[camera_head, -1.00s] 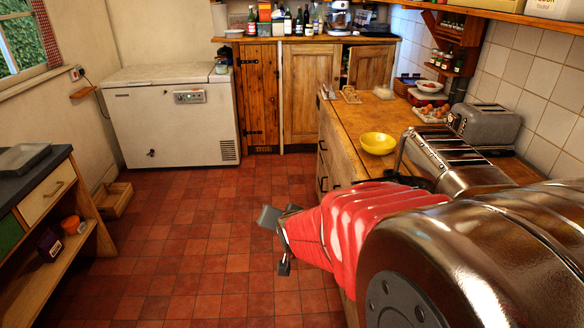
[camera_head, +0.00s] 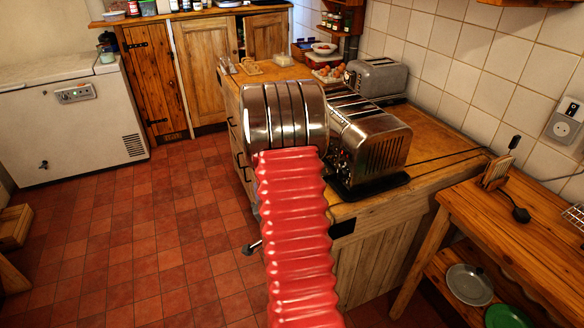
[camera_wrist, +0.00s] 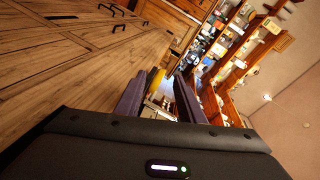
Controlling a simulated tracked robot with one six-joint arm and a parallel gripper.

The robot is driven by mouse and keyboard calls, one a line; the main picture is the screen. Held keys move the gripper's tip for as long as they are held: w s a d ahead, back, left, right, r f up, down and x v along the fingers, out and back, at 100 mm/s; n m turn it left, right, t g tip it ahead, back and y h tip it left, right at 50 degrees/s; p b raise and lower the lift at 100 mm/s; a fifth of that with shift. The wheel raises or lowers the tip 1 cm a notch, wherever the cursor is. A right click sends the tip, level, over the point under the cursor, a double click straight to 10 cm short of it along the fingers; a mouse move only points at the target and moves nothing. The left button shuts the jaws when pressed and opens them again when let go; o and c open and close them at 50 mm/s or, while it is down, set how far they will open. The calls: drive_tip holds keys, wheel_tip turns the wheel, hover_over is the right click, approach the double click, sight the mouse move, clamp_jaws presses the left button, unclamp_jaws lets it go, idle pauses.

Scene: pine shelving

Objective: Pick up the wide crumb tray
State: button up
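I cannot make out a wide crumb tray for certain in either current view. A chrome toaster (camera_head: 372,145) with a dark base stands at the near end of the wooden counter, and a second grey toaster (camera_head: 376,78) stands behind it by the tiled wall. Any tray inside them is hidden. My gripper (camera_wrist: 158,100) has its two dark fingers apart with nothing seen held between them. In the head view my arm covers most of it; it hangs low beside the counter front.
The wooden counter (camera_head: 440,140) has bare room right of the toasters.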

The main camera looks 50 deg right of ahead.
drive_tip(key=s+d+f+m+h, duration=0.2)
drive_tip(key=s+d+m+h, duration=0.1)
drive_tip(key=s, duration=0.3)
drive_tip(key=shift+s+f+m, duration=0.25)
drive_tip(key=shift+f+m, duration=0.1)
drive_tip(key=shift+m, duration=0.15)
drive_tip(key=shift+d, duration=0.15)
